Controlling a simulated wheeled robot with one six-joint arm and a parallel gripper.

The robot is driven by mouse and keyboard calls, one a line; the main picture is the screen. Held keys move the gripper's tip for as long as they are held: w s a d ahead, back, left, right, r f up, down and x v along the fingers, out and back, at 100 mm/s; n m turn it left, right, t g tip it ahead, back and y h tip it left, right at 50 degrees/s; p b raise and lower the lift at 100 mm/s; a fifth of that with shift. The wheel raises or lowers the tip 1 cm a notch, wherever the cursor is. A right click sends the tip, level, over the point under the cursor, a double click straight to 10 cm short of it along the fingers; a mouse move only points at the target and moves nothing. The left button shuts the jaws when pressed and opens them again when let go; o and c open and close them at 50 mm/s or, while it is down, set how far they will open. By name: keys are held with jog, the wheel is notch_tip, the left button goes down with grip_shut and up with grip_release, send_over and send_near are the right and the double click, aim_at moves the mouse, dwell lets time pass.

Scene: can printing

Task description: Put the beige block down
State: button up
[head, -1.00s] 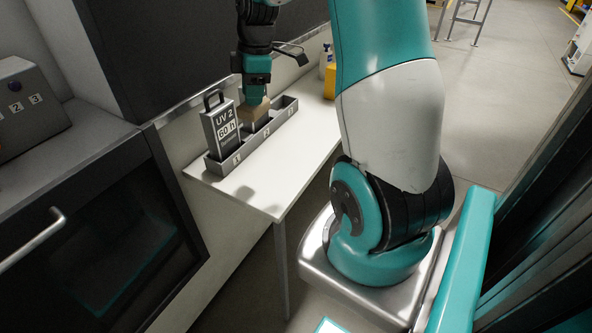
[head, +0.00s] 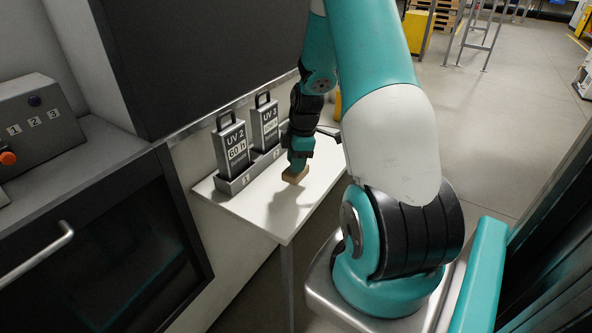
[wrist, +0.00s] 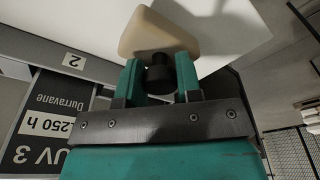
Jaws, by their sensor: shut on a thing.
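The beige block (head: 295,174) is in my gripper (head: 298,160), over the white table (head: 262,212) in the head view. In the wrist view the block (wrist: 155,33) sits at the tips of my gripper (wrist: 160,75), which is shut on a dark round part joined to it. The white surface lies beyond the block. A shadow falls on the table near the block. I cannot tell whether the block touches the table.
A grey rack (head: 234,186) along the table's back edge holds the UV 2 case (head: 231,148) and the UV 3 case (head: 265,127), left of my gripper. The front of the table is clear. A control box (head: 38,125) stands at far left.

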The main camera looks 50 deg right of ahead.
jog(key=shift+f, duration=1.95)
jog(key=shift+f, duration=0.2)
jog(key=o, duration=0.9)
jog(key=shift+r, duration=0.1)
